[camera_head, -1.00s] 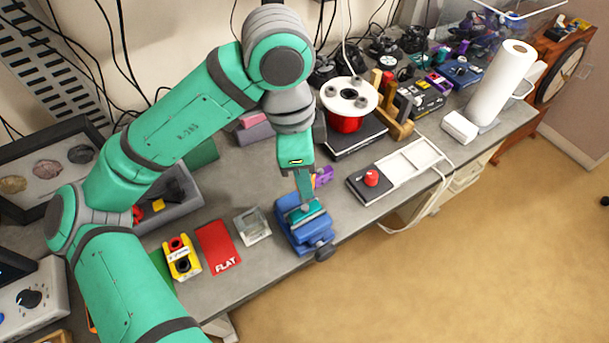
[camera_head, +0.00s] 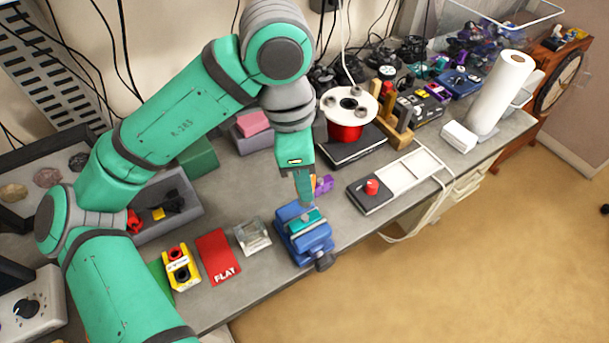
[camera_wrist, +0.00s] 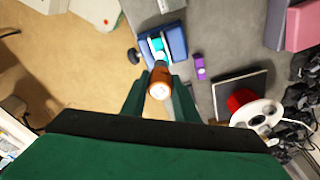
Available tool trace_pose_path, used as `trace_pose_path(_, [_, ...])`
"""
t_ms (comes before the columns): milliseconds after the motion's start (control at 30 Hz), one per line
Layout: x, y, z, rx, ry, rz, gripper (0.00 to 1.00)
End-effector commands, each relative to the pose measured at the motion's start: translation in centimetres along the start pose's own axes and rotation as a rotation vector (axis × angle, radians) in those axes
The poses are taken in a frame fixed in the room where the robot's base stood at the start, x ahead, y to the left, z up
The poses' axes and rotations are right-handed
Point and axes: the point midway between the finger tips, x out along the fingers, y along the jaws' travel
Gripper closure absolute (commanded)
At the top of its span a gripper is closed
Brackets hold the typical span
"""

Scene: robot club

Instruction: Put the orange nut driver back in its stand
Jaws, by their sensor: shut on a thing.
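My gripper (camera_head: 303,188) is shut on the orange nut driver (camera_wrist: 159,80). In the wrist view its orange handle, with a pale round end, faces the camera between the two green fingers. In the head view the fingers mostly hide it, with a sliver of orange beside them. My gripper is over or just behind the blue vise (camera_head: 309,247), which has a teal piece (camera_head: 305,222) on top. A yellow stand (camera_head: 184,278) with a red top part and a dark round opening is left of the vise, apart from my gripper; it looks like the driver's stand.
A red card marked FLAT (camera_head: 217,256) and a clear square dish (camera_head: 252,236) lie between yellow stand and vise. A grey bin (camera_head: 187,218) is behind them. A purple item (camera_head: 323,184), red spool (camera_head: 345,132) and white tray (camera_head: 410,172) are to the right.

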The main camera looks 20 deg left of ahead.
Motion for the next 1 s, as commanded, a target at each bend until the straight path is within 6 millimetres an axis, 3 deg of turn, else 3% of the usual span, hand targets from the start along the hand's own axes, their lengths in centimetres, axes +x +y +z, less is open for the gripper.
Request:
trace_pose_path(133, [0.3, -0.2, 0.7, 0.015, -0.002, 0.002, 0.94])
trace_pose_path(267, [1.1, -0.6, 2.8, 0.067, -0.006, 0.011, 0.94])
trace_pose_path(500, [3.4, -1.3, 8.6, 0.223, -0.006, 0.031, 0.94])
trace_pose_path(700, [4.9, -1.2, 12.4, 0.326, -0.002, 0.043, 0.94])
trace_pose_path(1000, [6.0, -1.1, 14.0, 0.376, 0.002, 0.047, 0.94])
